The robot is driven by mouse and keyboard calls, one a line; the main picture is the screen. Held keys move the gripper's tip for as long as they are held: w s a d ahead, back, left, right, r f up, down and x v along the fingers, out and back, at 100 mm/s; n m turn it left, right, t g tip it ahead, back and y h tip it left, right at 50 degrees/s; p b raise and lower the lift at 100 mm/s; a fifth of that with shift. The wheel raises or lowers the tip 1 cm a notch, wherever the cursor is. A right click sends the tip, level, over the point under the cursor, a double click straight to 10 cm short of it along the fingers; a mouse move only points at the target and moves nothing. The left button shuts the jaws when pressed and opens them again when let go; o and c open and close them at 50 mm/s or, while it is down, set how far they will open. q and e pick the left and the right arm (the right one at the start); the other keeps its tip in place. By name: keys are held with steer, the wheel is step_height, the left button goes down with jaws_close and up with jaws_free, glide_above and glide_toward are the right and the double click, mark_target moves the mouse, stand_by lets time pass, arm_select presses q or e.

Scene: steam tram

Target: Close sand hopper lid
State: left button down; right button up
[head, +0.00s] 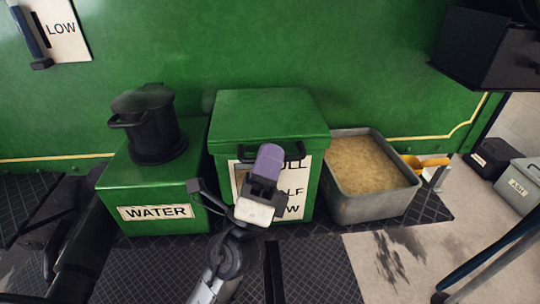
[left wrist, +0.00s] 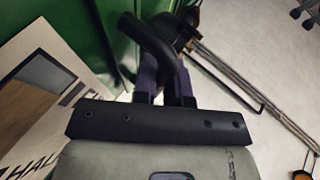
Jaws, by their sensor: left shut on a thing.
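The green sand hopper (head: 218,178) stands at the middle of the head view, with a white "HALF" level sign on its front. Its green lid (head: 268,105) lies over the top and looks level, with no clear gap seen. A black handle (head: 298,151) runs along the lid's front edge. My left gripper (head: 268,162), with purple fingers, is shut on this handle and hides part of it and of the sign. In the left wrist view the black handle (left wrist: 150,40) passes between the purple fingers (left wrist: 163,85). My right gripper is not in view.
A green water box (head: 115,182) with a black pot (head: 145,122) stands left of the hopper. A grey bin of sand (head: 375,208) with a yellow-handled tool (head: 434,162) beside it stands right. A black box (head: 485,50) juts out upper right. Dark tread floor lies in front.

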arm_select(q)
steer(key=shift+w+f+y, duration=0.15)
steer(key=shift+f+y, duration=0.15)
steer(key=c, duration=1.5)
jaws_free()
steer(key=o, duration=0.3)
steer(key=shift+s+a+f, duration=0.2)
steer(key=shift+s+f, duration=0.15)
steer(key=shift+f, duration=0.15)
steer(key=b+v, duration=0.3)
steer(key=v, duration=1)
steer(key=shift+d+r+b, duration=0.1)
steer(key=shift+b, duration=0.2)
